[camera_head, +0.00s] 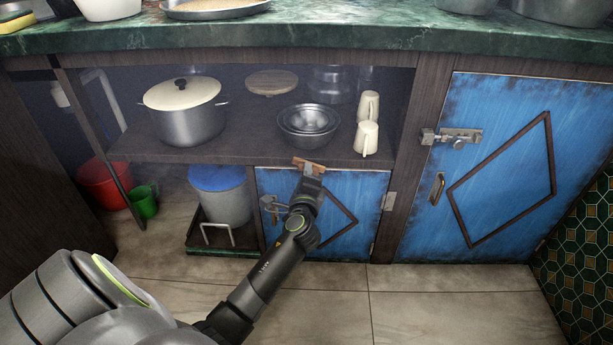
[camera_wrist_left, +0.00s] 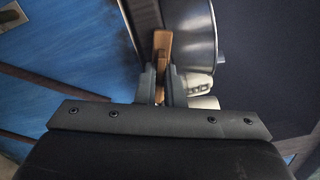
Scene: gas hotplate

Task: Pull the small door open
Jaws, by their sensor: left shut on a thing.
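The small blue door (camera_head: 350,190), with a dark diamond moulding, is at the lower middle of the cabinet in the head view and looks closed. A brown wooden latch piece (camera_head: 304,164) sits at its top edge. My left gripper (camera_head: 312,173) reaches up in front of the door and is shut on this wooden piece, which also shows between the fingers in the left wrist view (camera_wrist_left: 162,50). The arm hides part of the door's middle. A metal latch (camera_head: 270,206) is on the door's left side, partly beside my wrist. My right gripper is not in view.
On the shelf above are a lidded pot (camera_head: 185,122), metal bowls (camera_head: 309,124) and white cups (camera_head: 366,138). A blue-lidded bin (camera_head: 219,197) stands left of the door. A large blue door (camera_head: 510,150) is on the right. The tiled floor in front is clear.

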